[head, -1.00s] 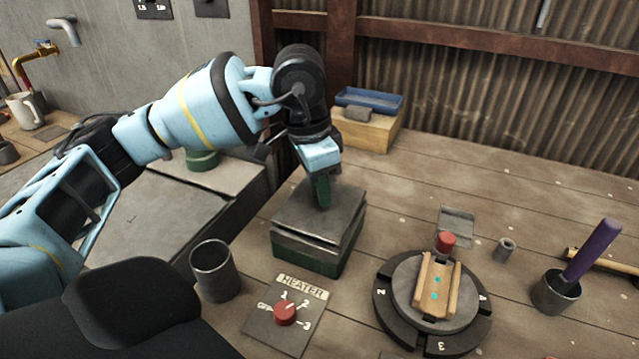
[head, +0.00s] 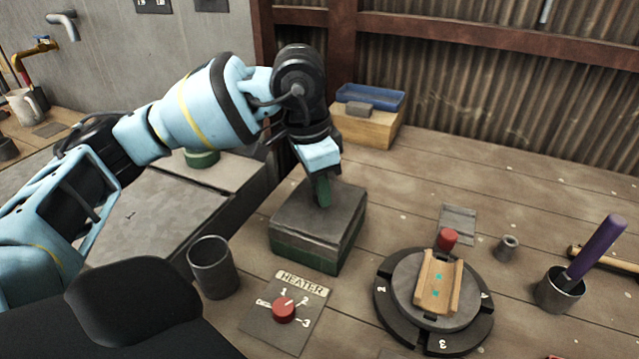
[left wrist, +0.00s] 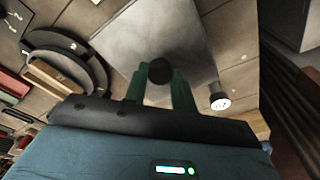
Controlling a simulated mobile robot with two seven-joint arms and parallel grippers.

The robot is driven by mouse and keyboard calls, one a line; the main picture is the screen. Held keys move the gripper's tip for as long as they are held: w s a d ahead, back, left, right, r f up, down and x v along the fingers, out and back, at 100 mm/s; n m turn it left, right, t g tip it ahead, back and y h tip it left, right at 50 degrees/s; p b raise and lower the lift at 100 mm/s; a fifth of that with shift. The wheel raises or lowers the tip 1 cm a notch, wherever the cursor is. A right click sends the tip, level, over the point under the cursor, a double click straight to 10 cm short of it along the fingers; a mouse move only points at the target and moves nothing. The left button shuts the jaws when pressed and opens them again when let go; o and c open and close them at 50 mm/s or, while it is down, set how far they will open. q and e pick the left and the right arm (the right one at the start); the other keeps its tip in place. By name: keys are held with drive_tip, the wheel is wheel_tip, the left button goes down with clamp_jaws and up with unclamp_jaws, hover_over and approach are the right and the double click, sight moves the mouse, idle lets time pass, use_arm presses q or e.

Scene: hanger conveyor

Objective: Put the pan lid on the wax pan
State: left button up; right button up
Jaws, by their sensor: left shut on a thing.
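The pan lid (head: 298,216) is a flat grey square plate. It lies over the green-sided wax pan (head: 300,255) in the middle of the head view, and its edges look roughly lined up with the pan. My left gripper (head: 322,192) points down at the lid's middle and is shut on its knob. In the left wrist view the dark round knob (left wrist: 160,72) sits between the two green fingers, with the grey lid (left wrist: 160,30) beyond. The pan's inside is hidden under the lid. My right gripper is not in view.
A heater panel with a red knob (head: 284,310) and a dark metal cup (head: 212,266) stand in front of the pan. A round numbered turntable (head: 384,310) holding a wooden block is to the right. A blue tray (head: 370,97) on a wooden block stands behind.

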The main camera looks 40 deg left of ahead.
use_arm(q)
drive_tip(key=shift+f, duration=0.4)
idle(0.3)
drive_tip(key=o, duration=0.7)
drive_tip(key=o, duration=0.5)
drive_tip(key=shift+o, duration=0.2)
drive_tip(key=r, duration=0.5)
drive_tip(key=s+r, duration=0.1)
drive_tip(key=r, duration=0.2)
drive_tip(key=shift+a, duration=0.3)
drive_tip(key=shift+f, duration=0.1)
